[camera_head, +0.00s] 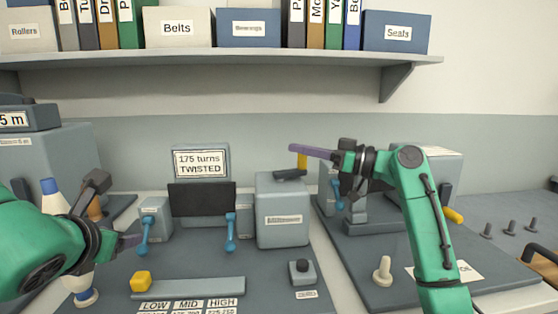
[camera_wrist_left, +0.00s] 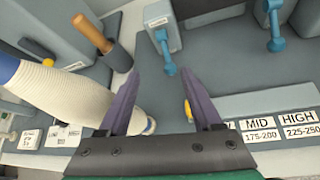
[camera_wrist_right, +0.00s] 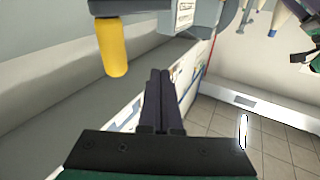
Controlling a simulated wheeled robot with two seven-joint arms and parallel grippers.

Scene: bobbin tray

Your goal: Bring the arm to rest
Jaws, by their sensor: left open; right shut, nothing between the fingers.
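My right arm is green and comes in at the right of the head view. My right gripper (camera_head: 296,148) is raised in front of the grey box with the label and points left. In the right wrist view its two dark fingers (camera_wrist_right: 160,95) lie together with nothing between them. My left gripper (camera_head: 135,240) is low at the left of the head view, over the dark bench mat. In the left wrist view its fingers (camera_wrist_left: 162,85) stand wide apart and empty, beside a white bobbin (camera_wrist_left: 70,90) with a blue end.
A sign reading 175 turns TWISTED (camera_head: 200,162) stands at the back. A yellow knob (camera_head: 140,282) is on a grey slider bar (camera_head: 200,287) by the LOW, MID, HIGH labels. A black button box (camera_head: 302,272) and a cream peg (camera_head: 383,272) stand further right. A shelf (camera_head: 230,58) runs overhead.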

